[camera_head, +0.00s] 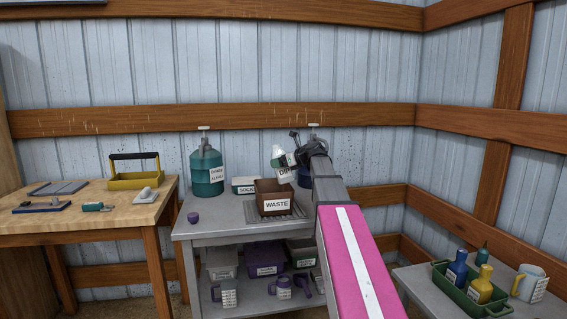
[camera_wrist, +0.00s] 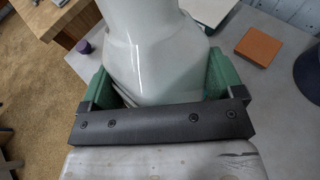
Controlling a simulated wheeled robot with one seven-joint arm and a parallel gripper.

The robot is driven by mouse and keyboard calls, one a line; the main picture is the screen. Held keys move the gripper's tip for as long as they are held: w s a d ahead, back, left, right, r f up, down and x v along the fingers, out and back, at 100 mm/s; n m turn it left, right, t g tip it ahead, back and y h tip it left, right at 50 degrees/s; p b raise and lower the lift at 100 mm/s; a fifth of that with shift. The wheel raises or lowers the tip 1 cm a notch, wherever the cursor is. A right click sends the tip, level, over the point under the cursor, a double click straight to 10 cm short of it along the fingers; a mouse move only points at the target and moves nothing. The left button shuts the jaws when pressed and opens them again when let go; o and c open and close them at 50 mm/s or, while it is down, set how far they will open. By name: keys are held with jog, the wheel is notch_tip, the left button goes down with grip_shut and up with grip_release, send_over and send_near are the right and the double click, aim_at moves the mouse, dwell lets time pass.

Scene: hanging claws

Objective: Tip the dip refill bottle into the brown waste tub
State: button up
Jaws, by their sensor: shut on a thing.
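The brown waste tub (camera_head: 266,203), labelled WASTE, stands open-topped on the grey bench. The white dip refill bottle (camera_head: 285,174) hangs in the air above and behind the tub's right side, its label partly hidden by my arm; it looks tilted, top toward the left. My gripper (camera_head: 291,159) is shut around it. In the wrist view the pale bottle (camera_wrist: 158,60) sits between the two green finger pads of my gripper (camera_wrist: 160,85). Whether anything is leaving the bottle cannot be seen. The tub cannot be made out in the wrist view.
A teal jug (camera_head: 206,168) and a white box (camera_head: 243,184) stand left of and behind the tub. A dark blue jug (camera_head: 305,178) is partly behind my arm. A purple cap (camera_head: 193,217) lies at the bench's left. An orange-brown block (camera_wrist: 260,45) lies on the bench.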

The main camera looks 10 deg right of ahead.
jog(key=shift+w+a+f+t+y, duration=0.3)
jog(key=shift+w+a+t+y, duration=0.3)
jog(key=shift+t+y, duration=0.4)
jog(key=shift+w+a+f+t+y, duration=0.2)
jog(key=shift+a+f+t+y, duration=0.05)
jog(key=shift+t+y, duration=0.15)
